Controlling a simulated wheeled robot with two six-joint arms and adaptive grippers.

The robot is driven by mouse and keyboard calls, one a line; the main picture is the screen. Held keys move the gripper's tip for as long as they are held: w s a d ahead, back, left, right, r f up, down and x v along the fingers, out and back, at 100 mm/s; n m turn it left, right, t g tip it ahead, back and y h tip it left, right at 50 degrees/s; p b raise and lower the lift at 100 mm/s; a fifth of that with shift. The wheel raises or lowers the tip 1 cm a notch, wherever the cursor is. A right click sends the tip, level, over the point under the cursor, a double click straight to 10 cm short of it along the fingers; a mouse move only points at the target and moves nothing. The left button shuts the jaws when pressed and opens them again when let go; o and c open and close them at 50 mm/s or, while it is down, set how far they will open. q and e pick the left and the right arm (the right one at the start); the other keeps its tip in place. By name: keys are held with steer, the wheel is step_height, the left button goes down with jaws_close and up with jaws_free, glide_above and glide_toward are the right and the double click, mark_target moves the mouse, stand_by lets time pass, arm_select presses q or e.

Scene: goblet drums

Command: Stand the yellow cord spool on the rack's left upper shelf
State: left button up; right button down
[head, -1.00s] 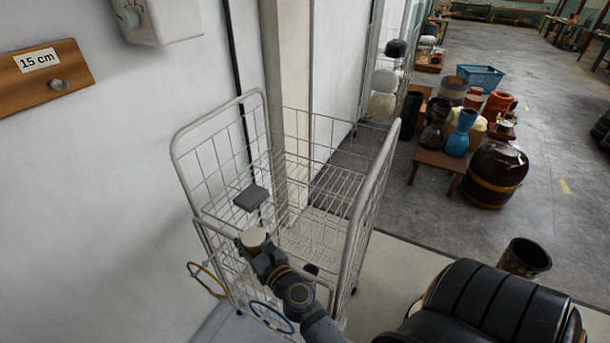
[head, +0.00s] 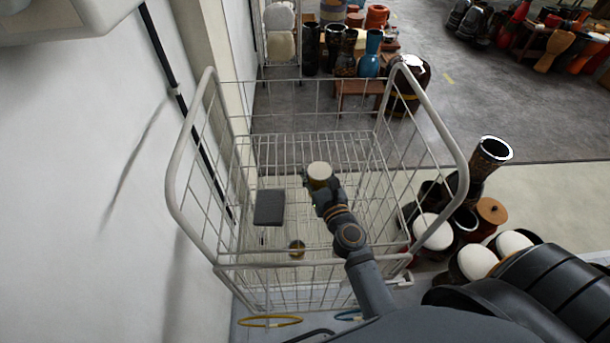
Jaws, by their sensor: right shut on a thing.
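My right gripper (head: 319,189) is shut on a small upright cylinder with a cream top and yellowish side, which looks like the yellow cord spool (head: 319,172). It holds the spool over the inside of the wire rack (head: 176,180), as seen from above. A small dark grey plate (head: 270,207), which may be the left upper shelf, sits in the rack's left part. The spool is to the right of this plate and apart from it in the picture. The fingertips are small and partly hidden by the spool. My left gripper is out of view.
A small brassy round thing (head: 297,248) shows low in the rack. Rack rails stand around the plate, with a wall (head: 80,190) at left. A yellow ring (head: 270,321) lies at the rack's foot. Several drums (head: 433,232) stand close on the right.

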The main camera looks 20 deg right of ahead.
steer(key=d+r+y+p, duration=0.1)
steer(key=d+r+p, duration=0.4)
steer(key=d+r, duration=0.55)
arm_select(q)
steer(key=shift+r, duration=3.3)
arm_select(e)
steer(key=b, duration=0.9)
glide_above(305, 159)
steer(key=s+a, duration=0.2)
steer(key=s, duration=0.3)
steer(key=shift+n, duration=0.3)
step_height(305, 159, down, 15)
steer(key=shift+d+f, duration=0.1)
steer(key=shift+r+p, duration=0.2)
steer(key=shift+p, duration=0.1)
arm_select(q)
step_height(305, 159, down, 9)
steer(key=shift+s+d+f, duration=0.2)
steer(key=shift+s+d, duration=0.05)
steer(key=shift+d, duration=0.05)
arm_select(e)
steer(key=shift+f, duration=0.1)
